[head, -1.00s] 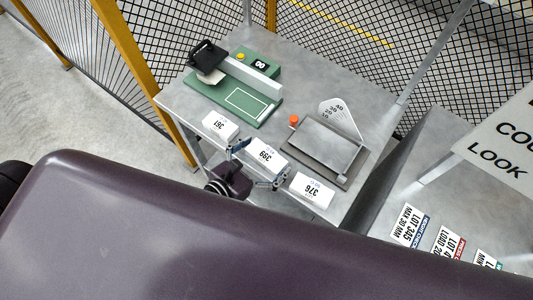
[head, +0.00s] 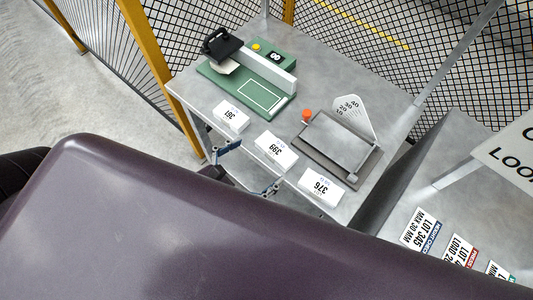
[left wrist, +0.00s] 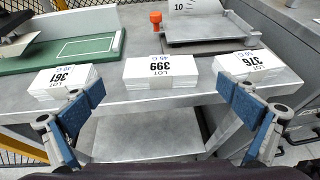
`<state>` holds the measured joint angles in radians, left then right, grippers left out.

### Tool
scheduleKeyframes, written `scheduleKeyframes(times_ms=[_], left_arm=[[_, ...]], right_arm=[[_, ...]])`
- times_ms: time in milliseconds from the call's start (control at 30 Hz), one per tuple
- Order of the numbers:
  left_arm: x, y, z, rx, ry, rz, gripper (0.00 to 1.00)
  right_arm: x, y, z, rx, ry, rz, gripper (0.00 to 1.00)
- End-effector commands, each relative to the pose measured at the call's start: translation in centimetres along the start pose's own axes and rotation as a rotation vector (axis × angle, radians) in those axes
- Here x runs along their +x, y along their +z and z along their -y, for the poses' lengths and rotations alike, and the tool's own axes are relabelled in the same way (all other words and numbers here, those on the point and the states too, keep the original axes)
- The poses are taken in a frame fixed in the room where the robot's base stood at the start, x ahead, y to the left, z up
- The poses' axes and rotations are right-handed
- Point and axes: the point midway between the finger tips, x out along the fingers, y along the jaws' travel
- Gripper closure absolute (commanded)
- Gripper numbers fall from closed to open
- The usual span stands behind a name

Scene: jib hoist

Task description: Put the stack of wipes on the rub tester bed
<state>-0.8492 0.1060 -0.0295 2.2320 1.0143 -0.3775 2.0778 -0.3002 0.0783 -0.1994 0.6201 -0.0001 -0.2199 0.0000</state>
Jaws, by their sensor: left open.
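Three white stacks of wipes with printed labels stand in a row along the front of the grey table: lot 361 (head: 231,115), lot 399 (head: 275,150) and lot 376 (head: 321,186). The rub tester (head: 240,80) is green, with a black arm head at its left end. Its bed (head: 262,96) bears a white outlined rectangle and is bare there. My left gripper (head: 247,170) is open and empty, just off the table's front edge. In the left wrist view its fingers (left wrist: 165,98) spread to either side of the lot 399 stack (left wrist: 160,71), apart from it. My right gripper is not in view.
A grey plate device (head: 335,145) with an orange knob (head: 306,115) and a numbered fan scale (head: 350,113) stands right of the tester, behind the stacks. Lot cards (head: 420,229) lie on the surface at right. Black mesh fencing (head: 350,40) closes the back.

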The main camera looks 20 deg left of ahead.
Motion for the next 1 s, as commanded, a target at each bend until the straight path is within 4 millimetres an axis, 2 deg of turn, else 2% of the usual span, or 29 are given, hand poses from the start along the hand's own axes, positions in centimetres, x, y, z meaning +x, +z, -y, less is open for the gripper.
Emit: scheduleKeyframes(times_ms=[333, 400, 467, 567, 667, 833, 1000], left_arm=[[-0.6, 0.0, 0.0, 0.002, 0.0, 0.0, 0.0], [-0.3, -0.8, 0.0, 0.024, 0.001, -0.013, 0.0], [0.1, -2.3, -0.1, 0.077, 0.003, -0.04, 0.0], [1.2, -6.7, -0.3, 0.235, -0.002, -0.115, 0.0], [2.3, -12.6, -0.3, 0.458, -0.033, -0.216, 0.0], [3.2, -23.7, 0.0, 0.923, -0.171, -0.394, 0.0], [2.2, -34.4, 0.7, 1.417, -0.43, -0.519, 0.0]], right_arm=[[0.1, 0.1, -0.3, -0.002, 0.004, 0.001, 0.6], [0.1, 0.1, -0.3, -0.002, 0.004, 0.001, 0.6], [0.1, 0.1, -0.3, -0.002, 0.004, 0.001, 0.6], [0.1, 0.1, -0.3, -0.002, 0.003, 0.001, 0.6], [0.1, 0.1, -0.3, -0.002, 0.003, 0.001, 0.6], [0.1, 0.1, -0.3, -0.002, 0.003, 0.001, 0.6], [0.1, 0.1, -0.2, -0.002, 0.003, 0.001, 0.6]])
